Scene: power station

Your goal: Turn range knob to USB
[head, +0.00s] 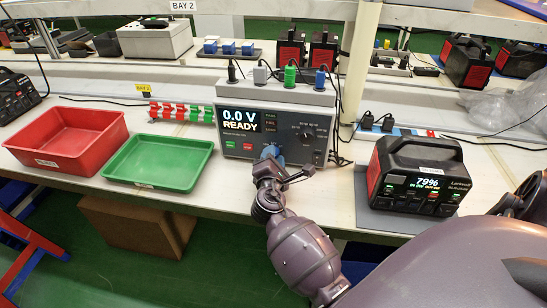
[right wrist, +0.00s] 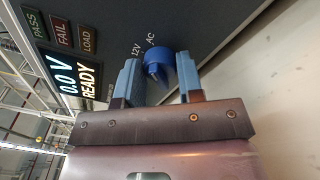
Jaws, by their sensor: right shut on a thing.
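The tester (head: 272,130) is a dark panelled box on the bench, its display reading 0.0 V and READY. The range knob (right wrist: 158,66) is blue and sits on the tester's panel, with 12V and AC printed beside it. My right gripper (head: 270,157) reaches the lower middle of the panel. In the right wrist view, its blue fingers (right wrist: 158,78) stand on either side of the knob, shut on it. The USB mark is not visible, and I cannot tell which mark the knob points to. My left gripper is not in view.
A green tray (head: 158,181) and a red bin (head: 66,127) stand left of the tester. Coloured plugs (head: 290,76) with cables sit on top of the tester. A black dial (head: 306,135) is on its panel.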

